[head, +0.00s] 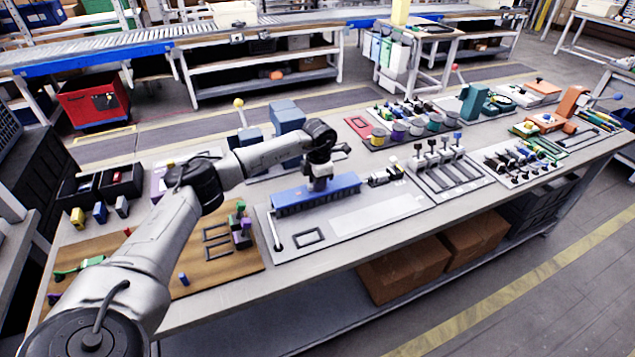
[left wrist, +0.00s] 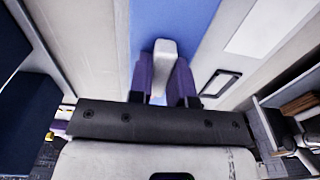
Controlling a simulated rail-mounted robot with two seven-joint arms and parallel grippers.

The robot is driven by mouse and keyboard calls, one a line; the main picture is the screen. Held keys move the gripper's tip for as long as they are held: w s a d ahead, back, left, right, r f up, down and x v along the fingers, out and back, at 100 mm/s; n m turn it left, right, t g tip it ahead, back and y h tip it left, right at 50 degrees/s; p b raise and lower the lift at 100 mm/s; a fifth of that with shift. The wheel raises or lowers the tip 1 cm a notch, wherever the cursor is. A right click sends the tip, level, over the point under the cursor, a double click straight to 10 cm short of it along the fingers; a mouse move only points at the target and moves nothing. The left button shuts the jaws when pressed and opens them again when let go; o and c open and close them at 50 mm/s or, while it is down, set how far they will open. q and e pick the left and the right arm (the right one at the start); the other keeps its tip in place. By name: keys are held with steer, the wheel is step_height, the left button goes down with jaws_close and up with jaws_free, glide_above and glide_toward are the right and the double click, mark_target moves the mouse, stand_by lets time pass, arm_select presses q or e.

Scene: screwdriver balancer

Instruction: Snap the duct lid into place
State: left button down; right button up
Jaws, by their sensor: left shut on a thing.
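The blue duct (head: 290,203), with slotted sides, lies on a grey board (head: 270,230). Its smooth blue top, which looks like the duct lid (head: 345,181), also shows in the left wrist view (left wrist: 190,22). My left gripper (head: 319,187) is over the middle of the duct, pointing down. In the left wrist view its purple fingers (left wrist: 164,75) are shut on a pale upright tab (left wrist: 164,52), which appears to stand on the lid. I cannot tell whether the lid is seated, as the seam is too small to see. My right gripper is not in view.
A black rectangular frame (head: 308,238) and a pale strip (head: 375,213) lie in front of the duct. A connector-like part (head: 385,176) is at its right end. A wooden board (head: 205,262) with small blocks is left. Blue blocks (head: 287,116) stand behind.

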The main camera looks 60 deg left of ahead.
arm_select(q)
steer(key=shift+f+p, duration=0.15)
steer(key=shift+p, duration=0.25)
stand_by(0.5)
steer(key=c, duration=1)
jaws_free()
steer(key=r+p, duration=0.1)
steer(key=r, duration=0.6)
steer(key=r+p, duration=0.2)
steer(key=r, duration=0.4)
steer(key=shift+w+r+p, duration=0.2)
steer(key=shift+r+p, duration=0.1)
steer(key=shift+r, duration=0.1)
